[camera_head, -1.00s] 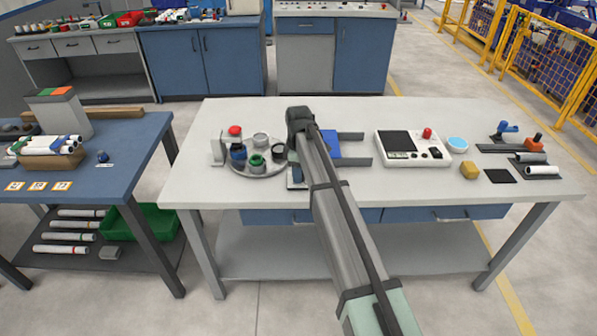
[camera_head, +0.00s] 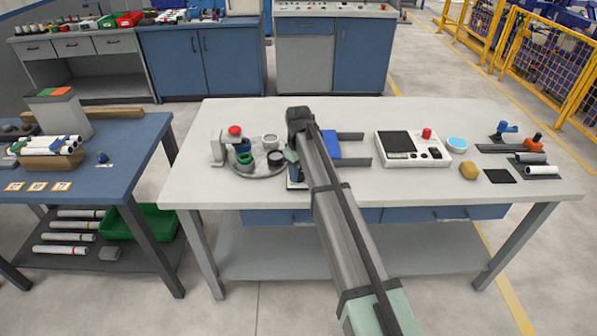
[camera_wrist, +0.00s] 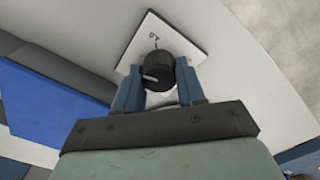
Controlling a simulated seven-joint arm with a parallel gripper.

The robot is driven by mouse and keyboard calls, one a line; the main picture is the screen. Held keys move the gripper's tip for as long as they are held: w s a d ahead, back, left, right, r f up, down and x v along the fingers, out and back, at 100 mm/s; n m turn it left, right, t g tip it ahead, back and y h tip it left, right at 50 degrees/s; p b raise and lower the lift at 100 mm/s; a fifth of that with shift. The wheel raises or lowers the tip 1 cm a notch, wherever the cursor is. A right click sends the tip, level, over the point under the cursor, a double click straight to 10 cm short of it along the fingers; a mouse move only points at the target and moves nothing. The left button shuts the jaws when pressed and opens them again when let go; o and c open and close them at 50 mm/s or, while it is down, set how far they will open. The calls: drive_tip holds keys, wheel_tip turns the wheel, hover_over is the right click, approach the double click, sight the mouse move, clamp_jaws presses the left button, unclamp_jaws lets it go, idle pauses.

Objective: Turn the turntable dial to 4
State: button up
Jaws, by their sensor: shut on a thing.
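The dial (camera_wrist: 158,66) is a round black knob with a pale pointer mark on its face, in the wrist view. It sits on a white square plate (camera_wrist: 190,36) with one dark mark showing beyond it; the mark is too small to read surely. My gripper (camera_wrist: 158,76) has its two blue fingers on either side of the knob, shut on it. In the head view, the turntable (camera_head: 259,170) is a grey disc on the left of the table with several coloured cups, including a green one (camera_head: 245,159). My arm hides most of the dial in that view.
A red button (camera_head: 235,130) on a grey stand is at the turntable's rear left. A blue block (camera_head: 331,144) lies close right of my arm.

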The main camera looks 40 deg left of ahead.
sight(300, 171)
drive_tip(key=m, duration=0.5)
drive_tip(key=shift+m, duration=0.3)
drive_tip(key=m, duration=0.5)
drive_tip(key=shift+w+m, duration=0.15)
drive_tip(key=shift+m, duration=0.15)
drive_tip(key=o, duration=1)
drive_tip(key=shift+r, duration=0.1)
wheel_tip(300, 171, up, 14)
drive_tip(key=shift+f, duration=0.2)
idle(0.5)
